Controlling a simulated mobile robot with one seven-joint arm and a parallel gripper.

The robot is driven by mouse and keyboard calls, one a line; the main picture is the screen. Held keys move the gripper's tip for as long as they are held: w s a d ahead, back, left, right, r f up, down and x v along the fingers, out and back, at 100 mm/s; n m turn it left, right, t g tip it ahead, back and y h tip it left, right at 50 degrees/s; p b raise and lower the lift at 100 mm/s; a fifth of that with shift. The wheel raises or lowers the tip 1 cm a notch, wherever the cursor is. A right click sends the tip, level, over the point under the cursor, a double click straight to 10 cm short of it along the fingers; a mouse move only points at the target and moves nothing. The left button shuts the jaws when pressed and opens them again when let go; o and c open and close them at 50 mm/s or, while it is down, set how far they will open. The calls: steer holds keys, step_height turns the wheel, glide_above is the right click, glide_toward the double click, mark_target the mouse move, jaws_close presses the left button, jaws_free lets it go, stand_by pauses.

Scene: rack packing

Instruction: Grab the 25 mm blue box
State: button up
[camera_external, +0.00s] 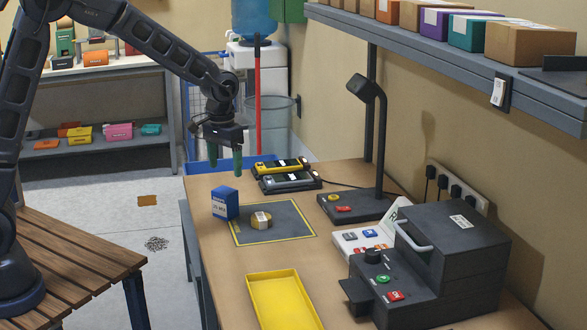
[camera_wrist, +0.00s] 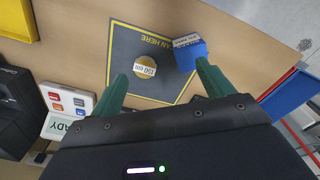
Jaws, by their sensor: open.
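The blue box (camera_external: 225,203) stands upright at the left edge of the grey scan mat (camera_external: 300,224), partly over its yellow border. A white label shows on its side. It also shows in the wrist view (camera_wrist: 190,50), just beyond the right fingertip. My gripper (camera_external: 225,158) has green fingers and hangs above the far side of the table, higher than the blue box and apart from it. In the wrist view the fingers (camera_wrist: 162,85) are spread wide with nothing between them.
A round tan piece (camera_external: 261,220) with a white label sits on the mat. A yellow tray (camera_external: 284,301) lies at the front, a dark machine (camera_external: 440,265) at right, a lamp stand (camera_external: 354,205) behind. Two handheld devices (camera_external: 285,177) lie at the back. A shelf (camera_external: 460,62) overhangs the right side.

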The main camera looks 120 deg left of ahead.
steer(key=n, duration=0.1)
glide_toward(225, 201)
steer(key=a, duration=0.1)
steer(key=s+a, duration=0.1)
steer(key=a+f, duration=0.1)
steer(key=shift+s+f, duration=0.1)
steer(key=shift+s, duration=0.2)
step_height(225, 201, down, 11)
steer(key=shift+r, duration=0.2)
steer(key=shift+c, duration=0.2)
steer(key=c, duration=1.1)
